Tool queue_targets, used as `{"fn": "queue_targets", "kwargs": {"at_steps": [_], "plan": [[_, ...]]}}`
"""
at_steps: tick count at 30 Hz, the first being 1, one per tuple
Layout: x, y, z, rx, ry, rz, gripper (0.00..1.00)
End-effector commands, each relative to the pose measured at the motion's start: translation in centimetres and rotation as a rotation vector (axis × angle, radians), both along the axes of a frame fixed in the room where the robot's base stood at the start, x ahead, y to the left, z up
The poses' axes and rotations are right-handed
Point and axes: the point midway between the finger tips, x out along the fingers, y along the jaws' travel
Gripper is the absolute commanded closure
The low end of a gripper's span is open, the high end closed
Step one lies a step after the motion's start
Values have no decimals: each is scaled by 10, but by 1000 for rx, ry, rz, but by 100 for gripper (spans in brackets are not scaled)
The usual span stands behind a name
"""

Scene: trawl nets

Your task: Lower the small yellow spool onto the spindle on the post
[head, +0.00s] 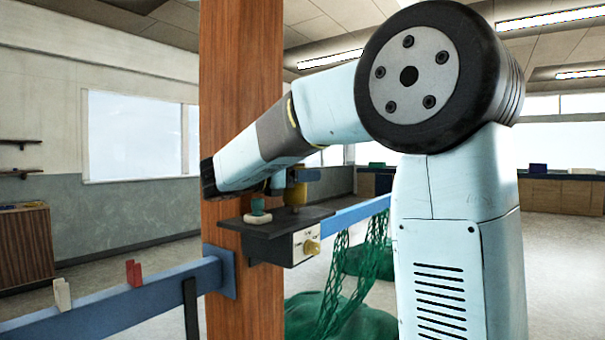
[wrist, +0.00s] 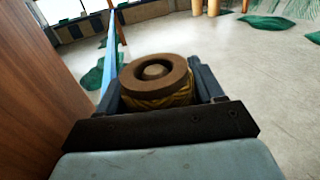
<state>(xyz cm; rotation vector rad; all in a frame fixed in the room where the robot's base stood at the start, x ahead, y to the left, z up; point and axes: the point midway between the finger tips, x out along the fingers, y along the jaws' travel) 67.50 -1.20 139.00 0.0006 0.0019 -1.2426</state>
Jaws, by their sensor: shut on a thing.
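The small yellow spool (wrist: 158,98), with a brown ring-shaped top flange, sits between the jaws of my gripper (wrist: 160,92) in the wrist view. The gripper is shut on it. In the head view the yellow spool (head: 296,193) is over the dark shelf on the wooden post (head: 240,120), under my arm's end. My arm partly covers the gripper (head: 291,178). The spindle cannot be made out clearly; the spool and gripper hide it. I cannot tell whether the spool touches the shelf or is around the spindle.
The dark shelf (head: 268,238) carries a small teal and pale piece (head: 257,211) left of the spool. A blue rail (head: 130,305) bears red (head: 133,273) and cream clips (head: 62,294). Green net (head: 345,310) hangs behind.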

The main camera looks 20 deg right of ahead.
Motion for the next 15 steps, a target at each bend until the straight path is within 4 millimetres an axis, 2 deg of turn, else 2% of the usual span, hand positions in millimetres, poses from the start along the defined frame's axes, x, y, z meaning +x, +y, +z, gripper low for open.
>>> {"fn": "queue_targets", "kwargs": {"at_steps": [15], "plan": [[0,0,-10,0,0,0,67]]}}
